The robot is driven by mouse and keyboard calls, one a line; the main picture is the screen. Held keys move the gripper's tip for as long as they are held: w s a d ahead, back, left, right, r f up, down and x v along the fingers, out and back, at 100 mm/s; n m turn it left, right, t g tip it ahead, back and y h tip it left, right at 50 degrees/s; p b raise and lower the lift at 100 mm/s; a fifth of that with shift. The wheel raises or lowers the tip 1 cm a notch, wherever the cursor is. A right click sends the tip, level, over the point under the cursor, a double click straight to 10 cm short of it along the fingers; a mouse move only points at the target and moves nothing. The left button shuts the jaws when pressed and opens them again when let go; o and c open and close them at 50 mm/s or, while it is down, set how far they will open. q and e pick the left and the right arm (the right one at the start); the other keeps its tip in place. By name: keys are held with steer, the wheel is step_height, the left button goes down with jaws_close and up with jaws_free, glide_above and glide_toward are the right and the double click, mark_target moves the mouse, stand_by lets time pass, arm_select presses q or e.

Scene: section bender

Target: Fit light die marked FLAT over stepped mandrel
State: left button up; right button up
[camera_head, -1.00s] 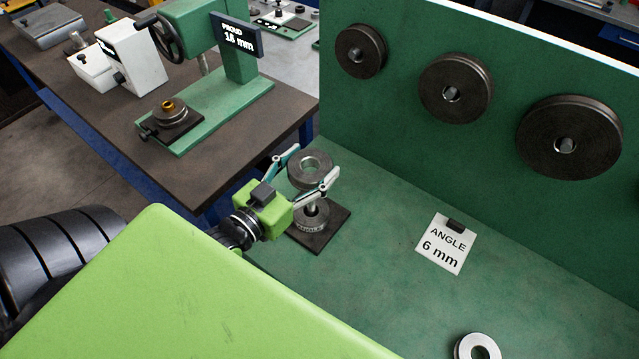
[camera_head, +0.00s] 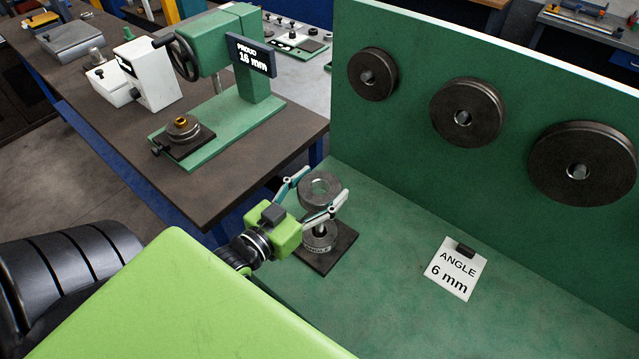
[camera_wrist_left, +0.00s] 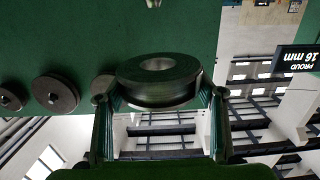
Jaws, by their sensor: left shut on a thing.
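My left gripper (camera_head: 319,197) is shut on a grey ring-shaped die (camera_head: 322,179), one finger on each side. The die is held roughly level above the stepped mandrel (camera_head: 320,229), whose post shows below it, apart from the die. Another ring (camera_head: 320,243) sits low around the post; its small lettering seems to read ANGLE. The mandrel stands on a dark square base plate (camera_head: 338,255). In the left wrist view the held die (camera_wrist_left: 160,95) sits between the fingertips. Any FLAT marking on it is not readable. My right gripper is not in view.
A green back panel (camera_head: 420,60) carries dark discs (camera_head: 468,95) on pegs. A card (camera_head: 455,268) reading "ANGLE 6 mm" lies on the green bench (camera_head: 400,225). A brown table (camera_head: 240,175) with a green press marked "PROUD 16 mm" (camera_head: 252,55) stands at left.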

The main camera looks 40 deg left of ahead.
mark_target(320, 198)
arm_select(q)
steer(key=shift+f+b, duration=0.95)
steer(key=shift+f, duration=0.75)
steer(key=shift+p, duration=0.3)
steer(key=shift+p, duration=0.6)
stand_by(0.3)
steer(key=shift+f+b, duration=1.15)
steer(key=shift+f, duration=0.55)
steer(key=shift+f+b, duration=1.75)
steer(key=shift+f, duration=0.9)
steer(key=shift+r, duration=0.15)
